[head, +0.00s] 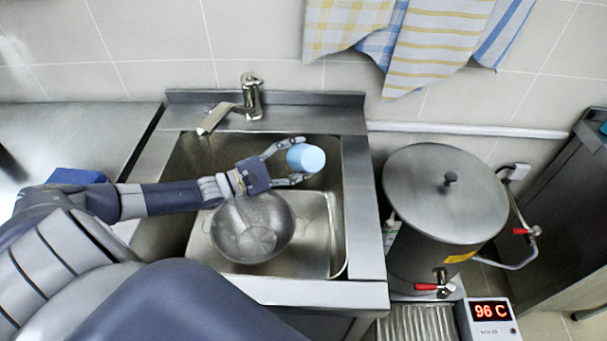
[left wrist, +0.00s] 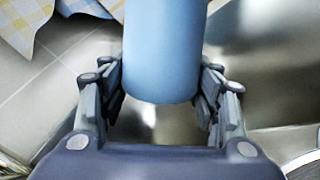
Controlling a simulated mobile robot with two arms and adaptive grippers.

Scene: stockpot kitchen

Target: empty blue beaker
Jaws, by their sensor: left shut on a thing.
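The light blue beaker (head: 306,158) is held over the right part of the sink (head: 354,200), lying tilted so that one round end faces the head camera. My left gripper (head: 290,163) reaches in from the left and its fingers are shut on the beaker's sides. In the left wrist view the beaker (left wrist: 162,50) sits between both fingers (left wrist: 160,100). I cannot see into the beaker or tell whether anything is in it. My right gripper is not in view.
A metal bowl (head: 252,228) sits in the sink below my left gripper. A faucet (head: 250,97) stands behind the sink. A lidded stockpot (head: 445,195) stands to the right, near a display reading 96 C (head: 491,311). Towels (head: 420,40) hang on the wall.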

